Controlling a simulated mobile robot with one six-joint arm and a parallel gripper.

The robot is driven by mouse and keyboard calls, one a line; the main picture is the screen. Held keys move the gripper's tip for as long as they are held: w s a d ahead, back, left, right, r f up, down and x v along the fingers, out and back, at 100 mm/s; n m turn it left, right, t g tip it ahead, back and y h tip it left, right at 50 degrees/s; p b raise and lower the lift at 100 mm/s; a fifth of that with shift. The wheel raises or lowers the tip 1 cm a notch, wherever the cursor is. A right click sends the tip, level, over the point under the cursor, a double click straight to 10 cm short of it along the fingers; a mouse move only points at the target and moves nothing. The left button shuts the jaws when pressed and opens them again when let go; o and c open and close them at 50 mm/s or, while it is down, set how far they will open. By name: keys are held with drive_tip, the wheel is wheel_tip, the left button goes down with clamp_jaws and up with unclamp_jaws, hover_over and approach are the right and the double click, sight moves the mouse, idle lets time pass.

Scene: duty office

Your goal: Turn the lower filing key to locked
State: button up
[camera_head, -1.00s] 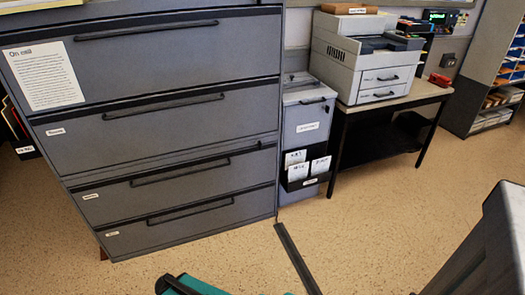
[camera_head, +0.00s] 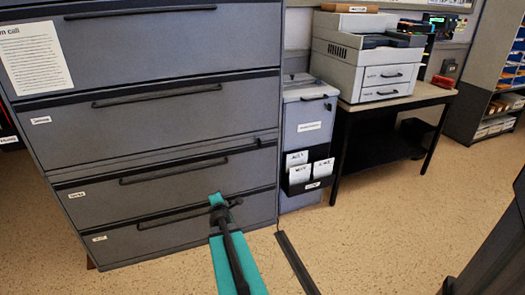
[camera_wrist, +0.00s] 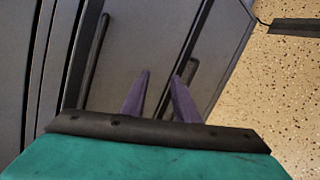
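The grey filing cabinet (camera_head: 160,128) fills the left of the head view, with several wide drawers and long dark handles, all shut. A small dark piece (camera_head: 262,143) shows at the cabinet's right edge, between the second and third drawers. It may be a key or lock, but it is too small to tell its position. My gripper (camera_head: 219,203) is in front of the lower drawers, below that piece. In the wrist view its two purple fingers (camera_wrist: 159,77) stand apart with nothing between them. They point at the drawer fronts and a dark handle (camera_wrist: 97,47).
A narrow grey cabinet (camera_head: 308,108) with a paper holder (camera_head: 308,172) stands right of the filing cabinet. A printer (camera_head: 368,62) sits on a table (camera_head: 436,96) beyond it. A dark strip (camera_head: 297,262) lies on the floor. The speckled floor (camera_head: 390,230) is otherwise clear at centre right.

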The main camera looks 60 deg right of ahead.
drive_tip(key=s+d+r+n+t+h+b, duration=0.1)
drive_tip(key=s+d+r+n+t+b, duration=0.1)
drive_tip(key=s+d+r+n+b, duration=0.25)
drive_tip(key=s+d+r+n+t+h+b, duration=0.1)
drive_tip(key=d+r+n, duration=0.2)
drive_tip(key=d+r, duration=0.35)
drive_tip(key=n+t+y+b, duration=0.1)
drive_tip(key=n+t+b, duration=0.2)
drive_tip(key=n+b, duration=0.45)
approach(259, 142)
drive_tip(key=s+a+n+p, duration=0.2)
drive_tip(key=s, duration=0.3)
drive_tip(key=shift+w+a, duration=0.1)
drive_tip(key=shift+a, duration=0.1)
drive_tip(key=shift+w, duration=0.1)
drive_tip(key=b+x, duration=0.3)
drive_tip(key=x, duration=1)
drive_tip(key=shift+w, duration=0.35)
drive_tip(key=shift+d+f, duration=0.1)
drive_tip(key=shift+d, duration=0.05)
drive_tip(key=shift+c, duration=0.4)
